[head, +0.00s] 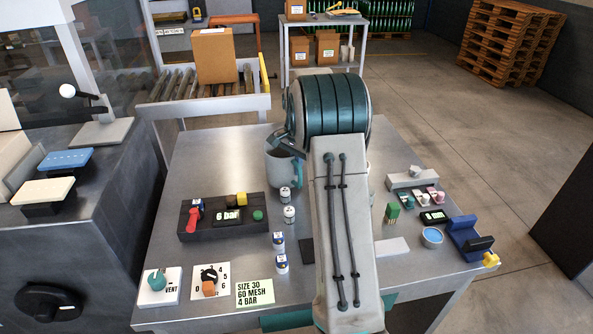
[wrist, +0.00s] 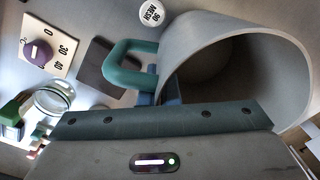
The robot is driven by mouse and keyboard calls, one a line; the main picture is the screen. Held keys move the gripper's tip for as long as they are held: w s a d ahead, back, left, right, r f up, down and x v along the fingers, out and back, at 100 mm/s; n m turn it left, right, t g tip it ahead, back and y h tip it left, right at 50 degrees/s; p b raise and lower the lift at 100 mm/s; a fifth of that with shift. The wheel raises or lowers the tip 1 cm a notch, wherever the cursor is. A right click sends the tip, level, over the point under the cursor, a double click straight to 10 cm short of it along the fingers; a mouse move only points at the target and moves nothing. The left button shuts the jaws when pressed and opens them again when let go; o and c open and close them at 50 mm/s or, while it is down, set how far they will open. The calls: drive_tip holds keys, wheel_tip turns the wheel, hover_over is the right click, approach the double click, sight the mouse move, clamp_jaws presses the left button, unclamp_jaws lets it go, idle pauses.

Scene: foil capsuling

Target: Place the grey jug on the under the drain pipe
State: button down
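The grey jug (head: 278,167) with a teal handle stands out at the middle of the steel table in the head view, left of my arm. In the wrist view the jug (wrist: 245,75) fills the upper right, its open mouth facing the camera and its inside dark. Its teal handle (wrist: 128,66) points left. My gripper (wrist: 160,92) has its blue fingers close together at the handle, beside the jug's wall. In the head view my gripper (head: 287,144) is at the jug's rim. I cannot tell whether the jug's base touches the table. No drain pipe is clearly visible.
A dark control block (head: 222,217) lies left of the jug. Several small labelled jars (head: 289,214) stand in front of it. A yellow note (head: 254,292) and dial plates lie at the front left. A blue holder (head: 468,238) and small items are on the right. My arm hides the table's middle.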

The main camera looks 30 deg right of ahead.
drive_tip(key=shift+f, duration=1.15)
drive_tip(key=shift+f, duration=0.15)
drive_tip(key=c, duration=1.7)
unclamp_jaws()
